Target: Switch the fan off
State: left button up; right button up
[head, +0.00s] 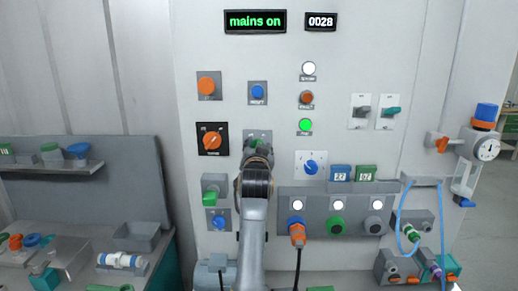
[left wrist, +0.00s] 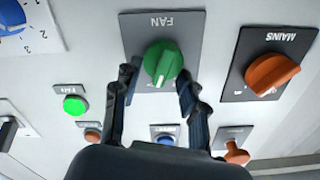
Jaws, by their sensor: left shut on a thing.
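The fan switch is a green rotary knob (left wrist: 163,60) on a grey plate marked FAN, upside down in the left wrist view. A pale mark shows on the knob. My left gripper (left wrist: 158,82) has one finger on each side of this knob and is shut on it. In the head view my left arm reaches up to the fan plate (head: 257,135), and my gripper (head: 258,152) hides most of the knob. A green lamp marked FAN (left wrist: 75,104) is lit; it also shows in the head view (head: 305,125). My right gripper is not in view.
The orange MAINS knob (left wrist: 272,74) is beside the fan plate, also in the head view (head: 212,139). A blue dial (head: 311,167) is to the right. A display (head: 255,21) reads "mains on". Sockets with an orange plug (head: 297,233) are below.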

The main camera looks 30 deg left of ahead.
pick_arm(q)
jog(key=shift+s+a+f+n, duration=0.1)
jog(key=shift+a+n, duration=0.05)
jog(key=shift+n, duration=1.5)
jog(key=shift+s+a+r+n, duration=0.1)
jog(key=shift+a+n, duration=0.05)
jog(key=shift+n, duration=1.45)
jog(key=shift+s+a+f+n, duration=0.1)
jog(key=shift+a+n, duration=0.05)
jog(key=shift+n, duration=1.5)
jog(key=o, duration=1.1)
jog(key=shift+w, duration=0.1)
